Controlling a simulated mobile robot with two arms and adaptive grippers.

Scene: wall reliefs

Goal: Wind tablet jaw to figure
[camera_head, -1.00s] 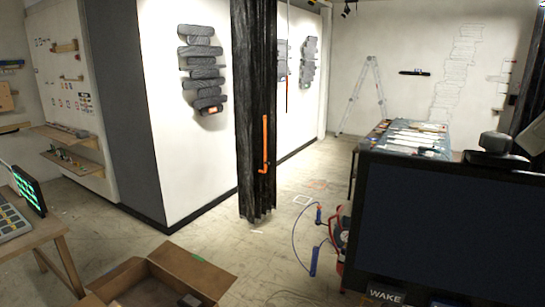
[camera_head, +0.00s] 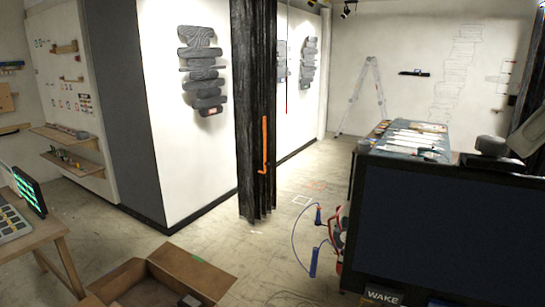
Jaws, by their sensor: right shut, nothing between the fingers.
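A dark screen with green lit marks (camera_head: 29,191) stands upright at the left edge, beside a panel of square pads (camera_head: 10,220) on a wooden table. I cannot tell whether it is the task's tablet, and its marks are too small to read. No jaw or figure can be made out for certain. My left gripper is not in view.
The big dark monitor (camera_head: 440,228) blocks the lower right. An open cardboard box (camera_head: 192,272) stands on the floor at the lower left. A black curtain (camera_head: 254,120) hangs mid-view. Dark stacked reliefs (camera_head: 203,72) hang on the white wall.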

